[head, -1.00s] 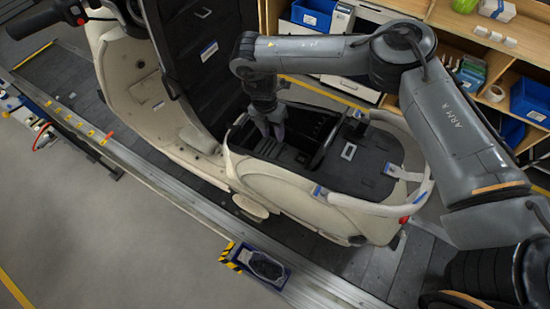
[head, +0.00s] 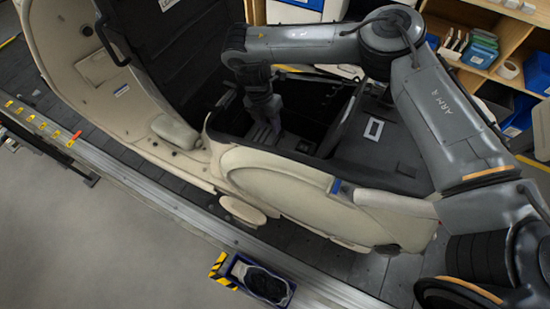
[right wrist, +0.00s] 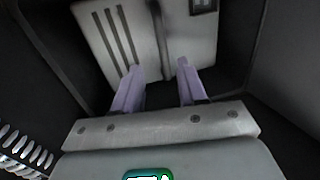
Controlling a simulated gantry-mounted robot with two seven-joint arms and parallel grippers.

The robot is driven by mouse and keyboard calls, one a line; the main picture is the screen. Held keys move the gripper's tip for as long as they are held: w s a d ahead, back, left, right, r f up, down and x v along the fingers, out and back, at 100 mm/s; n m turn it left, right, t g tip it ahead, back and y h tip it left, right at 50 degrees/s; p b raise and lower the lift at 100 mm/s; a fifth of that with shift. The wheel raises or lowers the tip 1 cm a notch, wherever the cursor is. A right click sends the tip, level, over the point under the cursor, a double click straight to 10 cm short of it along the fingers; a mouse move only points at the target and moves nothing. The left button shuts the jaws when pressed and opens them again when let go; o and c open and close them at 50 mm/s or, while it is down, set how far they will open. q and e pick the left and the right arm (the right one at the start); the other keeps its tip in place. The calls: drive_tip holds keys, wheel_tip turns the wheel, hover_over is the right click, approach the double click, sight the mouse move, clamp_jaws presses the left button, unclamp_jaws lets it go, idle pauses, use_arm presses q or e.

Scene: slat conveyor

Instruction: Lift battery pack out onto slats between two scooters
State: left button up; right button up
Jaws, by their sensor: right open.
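The cream scooter (head: 290,185) stands on the dark conveyor slats (head: 400,275), its under-seat compartment open. My right gripper (head: 263,135) reaches down into that compartment, fingertips hard to make out in the head view. In the right wrist view its two purple fingers (right wrist: 160,82) are apart with nothing gripped between them. Beyond them lies a light grey slotted block with a dark raised strip across its middle, which looks like the battery pack (right wrist: 105,38). It sits between dark compartment walls. I cannot tell whether the fingers touch it. A second scooter and my left gripper are not in view.
A dark panel (head: 165,60) rises just left of the compartment. Shelves with blue bins (head: 537,72) stand at the back right. Some bare slats show beside the scooter.

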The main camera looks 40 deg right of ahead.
sight(275, 142)
drive_tip(key=shift+s+d+f, duration=0.1)
drive_tip(key=shift+s+f, duration=0.25)
drive_tip(key=shift+f, duration=1.2)
drive_tip(key=shift+s+d+f, duration=0.15)
drive_tip(key=shift+s+f, duration=0.25)
drive_tip(key=shift+f, duration=1.2)
drive_tip(key=shift+s+d+f, duration=0.1)
drive_tip(key=shift+s+f, duration=0.25)
drive_tip(key=shift+f, duration=1.2)
drive_tip(key=shift+f, duration=0.25)
clamp_jaws()
drive_tip(key=shift+r, duration=0.1)
